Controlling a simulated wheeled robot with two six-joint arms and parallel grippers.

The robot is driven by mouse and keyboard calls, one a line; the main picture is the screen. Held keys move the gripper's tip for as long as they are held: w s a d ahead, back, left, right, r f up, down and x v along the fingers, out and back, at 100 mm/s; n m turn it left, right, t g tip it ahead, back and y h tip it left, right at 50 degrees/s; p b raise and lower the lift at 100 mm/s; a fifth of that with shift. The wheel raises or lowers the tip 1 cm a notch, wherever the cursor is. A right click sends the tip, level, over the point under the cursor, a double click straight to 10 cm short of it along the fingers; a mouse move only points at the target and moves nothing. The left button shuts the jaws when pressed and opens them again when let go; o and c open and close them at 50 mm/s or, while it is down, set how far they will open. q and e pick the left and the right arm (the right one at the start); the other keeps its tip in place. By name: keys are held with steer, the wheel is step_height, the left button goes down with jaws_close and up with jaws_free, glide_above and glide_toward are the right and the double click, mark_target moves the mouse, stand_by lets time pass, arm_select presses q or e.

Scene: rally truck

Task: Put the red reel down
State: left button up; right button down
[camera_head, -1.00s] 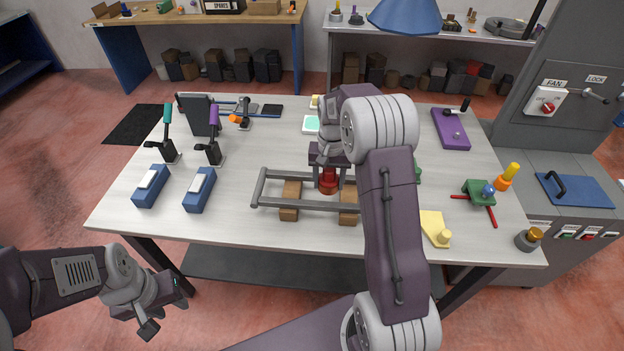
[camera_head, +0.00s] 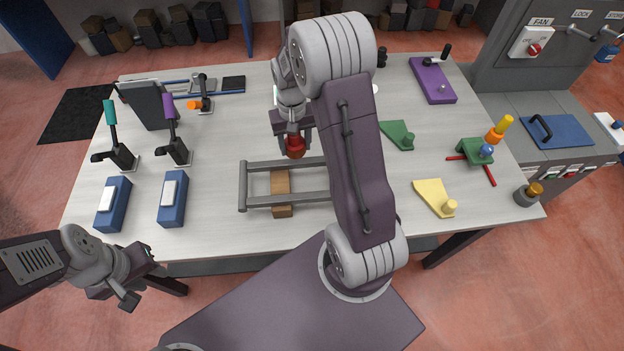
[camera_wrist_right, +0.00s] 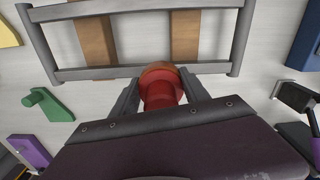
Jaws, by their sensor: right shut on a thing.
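The red reel (camera_head: 295,147) is between the fingers of my right gripper (camera_head: 293,138), which is shut on it. In the wrist view the reel (camera_wrist_right: 160,92) shows red with a brownish end, between the two dark fingers. In the head view it appears just beyond the far rail of a grey frame (camera_head: 243,187). In the wrist view its end overlaps the frame's nearest bar; I cannot tell whether they touch, or how high it is above the table. My left gripper (camera_head: 140,277) is open and empty, off the table's front left edge.
Wooden blocks (camera_head: 281,192) lie under the frame; my right arm hides one in the head view. Green (camera_head: 398,135) and yellow (camera_head: 434,197) brackets lie at right. Blue blocks (camera_head: 173,198) and toggle clamps (camera_head: 174,151) stand at left. Bare tabletop (camera_head: 225,125) lies left of the reel.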

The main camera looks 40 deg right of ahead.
steer(key=s+d+r+m+b, duration=0.1)
steer(key=s+d+r+m, duration=0.15)
steer(key=s, duration=1.45)
steer(key=shift+n, duration=0.25)
steer(key=w+a+f, duration=0.1)
steer(key=w+f, duration=0.2)
steer(key=w+a+f+p, duration=0.1)
steer(key=w+f, duration=0.3)
steer(key=w+a+f, duration=0.2)
steer(key=w+f, duration=0.1)
steer(key=w, duration=0.1)
steer(key=shift+w+f, duration=0.15)
steer(key=shift+f, duration=0.2)
steer(key=shift+w+f, duration=0.1)
steer(key=shift+w, duration=0.1)
steer(key=shift+s+f, duration=0.2)
steer(key=shift+f, duration=0.05)
steer(key=shift+w+f+b, duration=0.1)
steer(key=shift+f+b, duration=0.25)
steer(key=c, duration=0.9)
jaws_free()
steer(key=o, duration=0.3)
steer(key=shift+d, duration=0.1)
